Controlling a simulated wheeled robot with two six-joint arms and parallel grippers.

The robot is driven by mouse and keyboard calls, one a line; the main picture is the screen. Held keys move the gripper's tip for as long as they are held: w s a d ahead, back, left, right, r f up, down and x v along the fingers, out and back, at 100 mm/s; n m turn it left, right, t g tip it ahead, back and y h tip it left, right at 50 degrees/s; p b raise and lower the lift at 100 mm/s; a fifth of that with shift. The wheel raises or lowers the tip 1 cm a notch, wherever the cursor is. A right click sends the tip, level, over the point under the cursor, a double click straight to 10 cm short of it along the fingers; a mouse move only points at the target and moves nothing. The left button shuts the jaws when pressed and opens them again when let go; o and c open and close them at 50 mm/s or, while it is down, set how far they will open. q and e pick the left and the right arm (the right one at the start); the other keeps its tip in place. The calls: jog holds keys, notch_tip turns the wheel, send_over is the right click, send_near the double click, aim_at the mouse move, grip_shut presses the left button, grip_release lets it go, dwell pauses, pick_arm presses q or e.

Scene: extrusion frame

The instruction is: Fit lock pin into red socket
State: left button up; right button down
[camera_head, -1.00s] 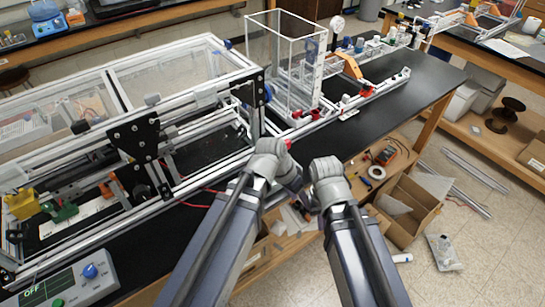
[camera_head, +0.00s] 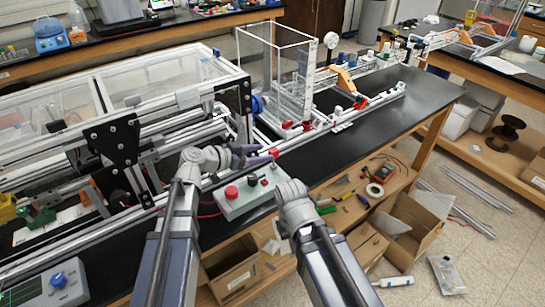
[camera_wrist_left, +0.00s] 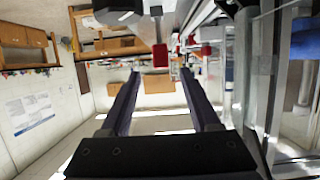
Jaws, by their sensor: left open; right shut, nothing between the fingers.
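My left gripper (camera_head: 262,156) is open over the bench's front edge, its dark fingers pointing right. In the left wrist view its two fingers (camera_wrist_left: 160,100) stand wide apart with nothing gripped. A small red piece (camera_head: 274,152) shows at the fingertips; a red block (camera_wrist_left: 160,55) lies ahead between the fingers in the wrist view. I cannot tell whether it is the lock pin or a socket. More red pieces (camera_head: 307,125) sit along the rail by the clear box. My right gripper (camera_head: 290,192) is shut and empty, lower right; its fingertips are hard to make out.
The aluminium extrusion frame (camera_head: 170,105) fills the left. A clear box (camera_head: 272,75) stands behind. The black bench top (camera_head: 400,115) is clear at right.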

aim_at(269, 152)
pick_arm(q)
jog(key=shift+f+b+x, duration=0.15)
jog(key=shift+b+x, duration=0.45)
jog(key=shift+x, duration=0.9)
jog(key=shift+f+b+x, duration=0.2)
jog(key=shift+b+x, duration=0.4)
jog(key=shift+x, duration=0.9)
jog(key=shift+a, duration=0.2)
grip_shut()
